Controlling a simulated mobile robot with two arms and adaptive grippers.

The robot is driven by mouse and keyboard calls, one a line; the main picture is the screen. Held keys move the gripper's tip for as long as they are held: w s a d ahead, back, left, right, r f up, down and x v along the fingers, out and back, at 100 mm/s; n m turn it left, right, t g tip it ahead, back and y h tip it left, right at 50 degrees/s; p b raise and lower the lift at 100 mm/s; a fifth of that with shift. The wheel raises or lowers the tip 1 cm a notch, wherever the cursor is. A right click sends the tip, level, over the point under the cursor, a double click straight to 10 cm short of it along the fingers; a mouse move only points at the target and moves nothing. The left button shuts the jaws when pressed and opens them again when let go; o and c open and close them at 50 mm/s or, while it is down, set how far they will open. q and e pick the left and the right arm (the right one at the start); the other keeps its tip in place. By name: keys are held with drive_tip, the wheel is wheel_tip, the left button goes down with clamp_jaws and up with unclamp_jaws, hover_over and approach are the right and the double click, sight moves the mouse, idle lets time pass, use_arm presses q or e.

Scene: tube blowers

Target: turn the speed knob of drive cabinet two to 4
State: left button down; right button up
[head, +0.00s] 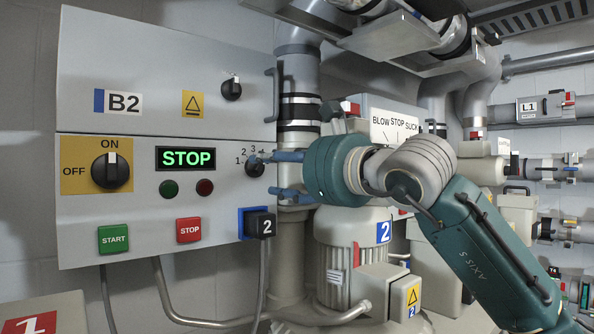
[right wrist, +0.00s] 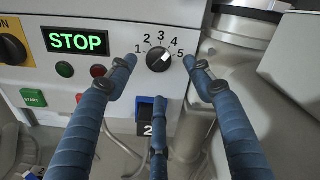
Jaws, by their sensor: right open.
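The speed knob (right wrist: 158,60) is a small black dial on the grey drive cabinet (head: 140,215), with numbers 1 to 5 around it. Its white mark is on the upper right side, toward 4 and 5; the exact setting is hard to tell. In the head view the knob (head: 255,168) is partly covered by a blue finger. My right gripper (head: 268,174) is open, its blue fingers pointing at the panel. In the right wrist view two fingertips flank the knob left and right and a third is below it, all apart from it. My left gripper is not in view.
The display (head: 186,158) reads STOP. The ON/OFF switch (head: 111,171) is turned to ON. Green START (head: 113,239) and red STOP (head: 188,230) buttons sit below. A black plug marked 2 (head: 260,225) sticks out below the knob. A vertical pipe (head: 298,80) stands right of the cabinet.

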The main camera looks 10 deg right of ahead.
drive_tip(key=v, duration=0.7)
drive_tip(key=shift+d, duration=0.1)
